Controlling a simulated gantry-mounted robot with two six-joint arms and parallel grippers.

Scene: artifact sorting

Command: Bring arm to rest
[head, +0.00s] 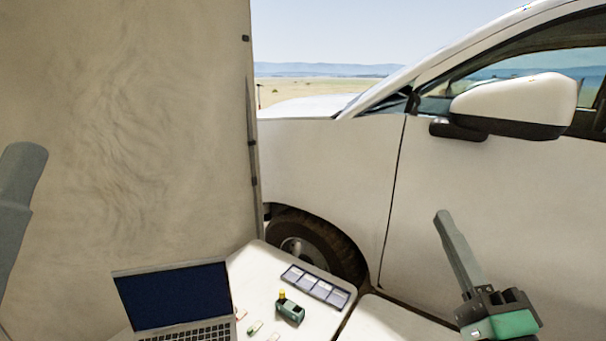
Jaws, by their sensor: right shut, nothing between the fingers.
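My right gripper (443,216) is at the lower right of the head view, in front of the white car door. Its long grey fingers point up and slightly left and are shut together with nothing between them. Its green and dark body is at the bottom edge. It is raised to the right of the table and touches nothing that I can see. A grey link of my left arm shows at the left edge; the left gripper is out of view.
A white table (255,262) holds an open laptop (175,295), a tray with several compartments (318,286), a small green device with a yellow top (290,308) and small pieces. A white car (330,165) stands behind. A canvas wall (130,130) fills the left.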

